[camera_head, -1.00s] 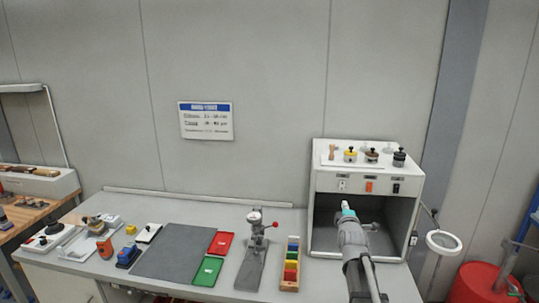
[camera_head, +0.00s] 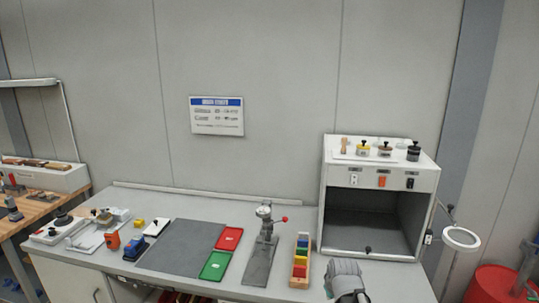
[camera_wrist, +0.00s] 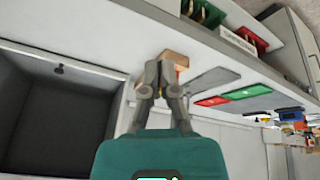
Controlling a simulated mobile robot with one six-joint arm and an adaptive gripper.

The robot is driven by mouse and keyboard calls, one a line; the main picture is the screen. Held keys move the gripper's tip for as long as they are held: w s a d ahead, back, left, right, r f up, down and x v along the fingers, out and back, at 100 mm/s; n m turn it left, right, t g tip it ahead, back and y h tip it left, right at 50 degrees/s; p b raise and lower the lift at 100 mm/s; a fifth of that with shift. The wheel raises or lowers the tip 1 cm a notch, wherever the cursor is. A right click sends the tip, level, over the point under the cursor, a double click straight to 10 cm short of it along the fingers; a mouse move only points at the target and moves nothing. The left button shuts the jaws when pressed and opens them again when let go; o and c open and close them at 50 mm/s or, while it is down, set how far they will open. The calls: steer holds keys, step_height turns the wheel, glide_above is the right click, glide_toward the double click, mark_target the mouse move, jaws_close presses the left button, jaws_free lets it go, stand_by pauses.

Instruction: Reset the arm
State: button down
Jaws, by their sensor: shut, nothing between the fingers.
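My gripper (camera_wrist: 164,70) shows in the wrist view with its two grey fingers closed together and nothing between them. In the head view only a grey piece of my arm shows at the bottom, in front of the workbench (camera_head: 205,275); the fingers are not visible there. In the wrist view, the wooden rack of coloured blocks (camera_wrist: 176,58) appears behind the fingertips, and I see no contact with it.
The white cabinet (camera_head: 334,240) with a dark open bay stands at the right of the bench. A small press (camera_head: 262,250), the block rack (camera_head: 300,262), a red tray (camera_head: 229,238), a green tray (camera_head: 215,265) and a grey mat (camera_head: 185,246) lie left of it.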

steer(key=s+a+f+m+g, duration=0.1)
steer(key=s+m+g, duration=0.1)
steer(key=s, duration=0.3)
steer(key=s+a+f+m+g+b, duration=0.1)
steer(key=s+f+m+g, duration=0.1)
steer(key=s, duration=0.3)
steer(key=shift+f+g, duration=0.15)
steer(key=shift+g, duration=0.15)
stand_by(0.5)
